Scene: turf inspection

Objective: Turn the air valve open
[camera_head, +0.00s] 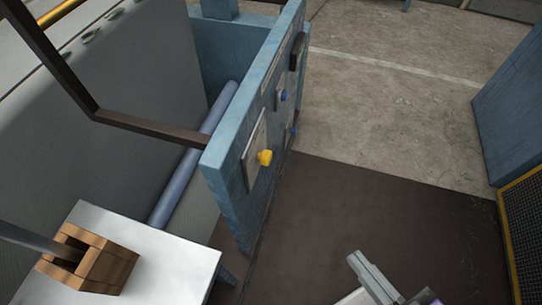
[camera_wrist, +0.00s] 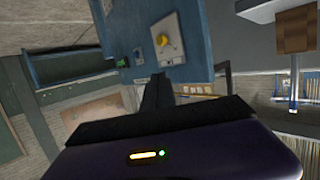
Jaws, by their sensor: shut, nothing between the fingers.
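A yellow knob (camera_head: 264,157) sits on a pale plate (camera_head: 252,150) on the side face of a blue panel (camera_head: 222,160). Smaller blue knobs (camera_head: 283,96) are further along the same face. I cannot read the labels, so I cannot tell which one is the air valve. My gripper (camera_head: 358,262) is at the bottom of the head view, right of the panel and apart from it. In the wrist view the closed, empty fingers (camera_wrist: 157,92) point towards the panel, below the yellow knob (camera_wrist: 162,40). A green knob (camera_wrist: 122,63) shows to the left there.
A white table (camera_head: 178,258) with a wooden block-like box (camera_head: 90,262) stands left of the panel. A dark bent bar (camera_head: 140,124) crosses above. A blue cabinet (camera_head: 512,110) with a mesh front is at the right. The dark mat (camera_head: 390,205) between is clear.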

